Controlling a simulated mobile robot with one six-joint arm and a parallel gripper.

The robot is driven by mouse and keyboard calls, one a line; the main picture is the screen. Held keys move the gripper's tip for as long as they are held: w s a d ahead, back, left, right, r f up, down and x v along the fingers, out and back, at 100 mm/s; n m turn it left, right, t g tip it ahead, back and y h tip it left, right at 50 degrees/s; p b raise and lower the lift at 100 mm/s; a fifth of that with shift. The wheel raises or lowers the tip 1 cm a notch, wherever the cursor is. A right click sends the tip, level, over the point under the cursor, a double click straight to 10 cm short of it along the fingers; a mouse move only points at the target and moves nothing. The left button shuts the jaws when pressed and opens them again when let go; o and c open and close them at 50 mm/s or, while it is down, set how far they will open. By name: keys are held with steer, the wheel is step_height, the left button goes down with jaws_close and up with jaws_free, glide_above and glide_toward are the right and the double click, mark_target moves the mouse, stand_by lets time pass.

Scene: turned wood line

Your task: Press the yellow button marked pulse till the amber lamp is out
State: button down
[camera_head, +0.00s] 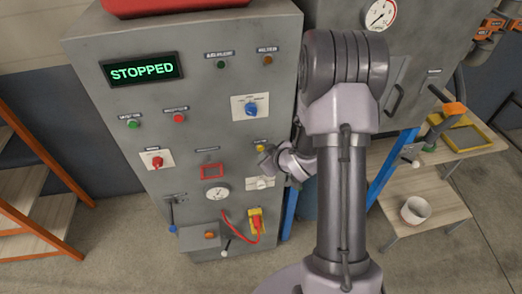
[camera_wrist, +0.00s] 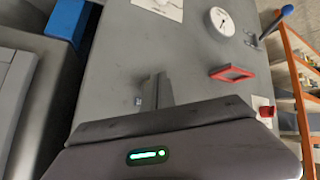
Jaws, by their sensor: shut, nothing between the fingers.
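A small yellow button (camera_head: 260,148) shows on the grey cabinet front in the head view, under a label too small to read. My gripper (camera_head: 266,163) is shut and empty, just below the button in the picture; whether it touches cannot be told. In the wrist view my gripper's fingers (camera_wrist: 155,90) are together, close to the panel, and the button cannot be made out there. A small amber-brown lamp (camera_head: 268,59) sits at the cabinet's upper right; it looks dull, and I cannot tell surely whether it is lit.
A display (camera_head: 141,70) reads STOPPED. The cabinet (camera_head: 100,45) also carries a blue knob (camera_head: 251,111), a red knob (camera_head: 157,162), a red frame (camera_head: 212,171), a gauge (camera_head: 216,194) and a lever (camera_head: 171,213). A bench with a white bucket (camera_head: 415,210) stands right.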

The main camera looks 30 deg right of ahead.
steer(key=s+b, duration=0.1)
steer(key=s, duration=0.1)
steer(key=s+a+b, duration=0.1)
steer(key=s, duration=0.1)
steer(key=shift+s+a, duration=0.15)
steer(key=shift+s, duration=0.25)
stand_by(0.7)
